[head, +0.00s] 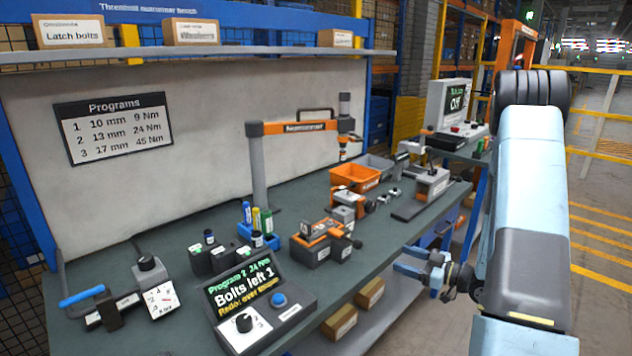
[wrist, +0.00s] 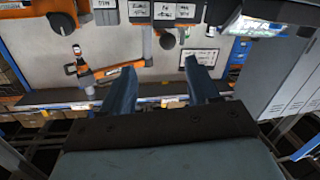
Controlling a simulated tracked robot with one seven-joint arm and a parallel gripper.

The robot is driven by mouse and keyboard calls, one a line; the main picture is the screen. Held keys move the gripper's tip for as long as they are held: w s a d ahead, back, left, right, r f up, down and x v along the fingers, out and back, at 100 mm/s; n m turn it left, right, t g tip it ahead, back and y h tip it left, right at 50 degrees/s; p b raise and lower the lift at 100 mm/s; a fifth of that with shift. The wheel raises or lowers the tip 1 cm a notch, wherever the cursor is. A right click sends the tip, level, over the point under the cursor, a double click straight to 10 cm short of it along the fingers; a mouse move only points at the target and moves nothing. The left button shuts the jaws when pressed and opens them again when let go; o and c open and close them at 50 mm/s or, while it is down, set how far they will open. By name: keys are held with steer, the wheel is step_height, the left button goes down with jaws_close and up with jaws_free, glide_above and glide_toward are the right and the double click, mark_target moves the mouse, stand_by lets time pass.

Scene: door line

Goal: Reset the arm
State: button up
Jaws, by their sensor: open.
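My gripper (head: 408,265) is open and empty at the front right edge of the bench (head: 170,262); nothing shows between its fingers. In the wrist view my gripper's two fingers (wrist: 160,82) are spread wide. My arm comes down on the right of the head view. On the bench, a grey post carries an orange tool arm (head: 295,127) with a tool hanging at its right end, well behind my gripper.
A lever device (head: 148,285) with a blue handle lies at left. A clamp fixture (head: 322,240), an orange bin (head: 354,175) and a second fixture (head: 430,185) stand on the bench. A screen box (head: 455,102) reading "OFF" stands behind. Free floor lies at right.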

steer(key=w+d+r+m+t+h, duration=0.1)
steer(key=w+r+m+h, duration=0.15)
steer(key=r+h, duration=0.45)
steer(key=w+d+r+m+h, duration=0.1)
steer(key=w+d+r+h, duration=0.2)
steer(key=r, duration=0.5)
steer(key=s+a+r+m+g+h, duration=0.2)
steer(key=s+r+m+h, duration=0.3)
steer(key=s+r, duration=0.4)
steer(key=s+a+r+m+g, duration=0.1)
steer(key=s+a, duration=0.2)
steer(key=s, duration=0.4)
steer(key=s+a+r+m+g+y, duration=0.1)
steer(key=s+a+r+g, duration=0.1)
steer(key=s, duration=0.6)
steer(key=s+a+r+m+g, duration=0.1)
steer(key=s+a+m, duration=0.1)
steer(key=s+a, duration=0.2)
steer(key=s, duration=0.3)
steer(key=shift+s+a+r+y, duration=0.2)
steer(key=shift+s+r+y, duration=0.1)
steer(key=shift+y, duration=0.1)
